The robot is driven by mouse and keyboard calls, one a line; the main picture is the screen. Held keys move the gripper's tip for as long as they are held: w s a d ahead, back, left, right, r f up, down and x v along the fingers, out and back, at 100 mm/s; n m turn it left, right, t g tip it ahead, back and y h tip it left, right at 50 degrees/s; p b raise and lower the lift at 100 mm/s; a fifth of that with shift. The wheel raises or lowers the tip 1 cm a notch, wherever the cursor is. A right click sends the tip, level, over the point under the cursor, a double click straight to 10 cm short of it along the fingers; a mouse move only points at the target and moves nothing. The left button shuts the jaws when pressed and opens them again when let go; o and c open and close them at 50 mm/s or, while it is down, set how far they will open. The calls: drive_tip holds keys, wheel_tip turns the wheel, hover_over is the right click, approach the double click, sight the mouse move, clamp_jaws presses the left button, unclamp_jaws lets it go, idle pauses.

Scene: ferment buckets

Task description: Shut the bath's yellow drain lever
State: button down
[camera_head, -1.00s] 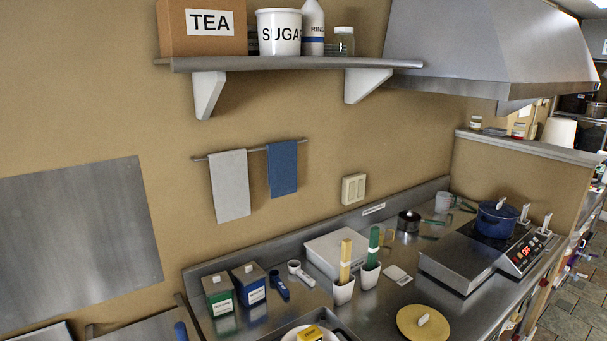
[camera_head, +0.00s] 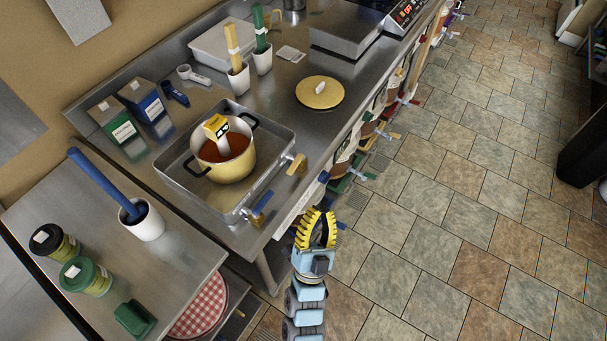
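The bath is a steel basin (camera_head: 178,171) set on the counter, with a yellow pot (camera_head: 232,172) of red-brown liquid standing in it. The yellow drain lever (camera_head: 297,164) is at the bath's front right corner, on a short brass-coloured fitting. A blue lever (camera_head: 262,203) is on the same front side, further left. My gripper (camera_head: 320,212), with yellow and black fingers, is in front of the counter over the floor, below and right of the levers. Its fingers stand apart with nothing between them. It touches neither lever.
A yellow round lid (camera_head: 319,93) lies on the counter right of the bath. More taps with coloured handles (camera_head: 362,174) stick out along the counter front. A side table (camera_head: 95,225) at left holds jars and a white cup (camera_head: 146,221). The tiled floor at right is open.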

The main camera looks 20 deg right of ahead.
drive_tip(key=w+d+f+m+g+b, duration=0.2)
drive_tip(key=d+f+m+g, duration=0.2)
drive_tip(key=d+f, duration=0.3)
drive_tip(key=m+y+b, duration=0.1)
drive_tip(key=y+b, duration=0.4)
drive_tip(key=y, duration=0.8)
approach(303, 160)
drive_tip(key=w+p, duration=0.4)
drive_tip(key=shift+w+d+r, duration=0.1)
drive_tip(key=shift+w+a+p, duration=0.35)
drive_tip(key=shift+w+a, duration=0.1)
drive_tip(key=shift+w, duration=0.15)
drive_tip(key=shift+w+m+h+p, duration=0.1)
drive_tip(key=shift+m+h+p, duration=0.2)
drive_tip(key=shift+m, duration=0.1)
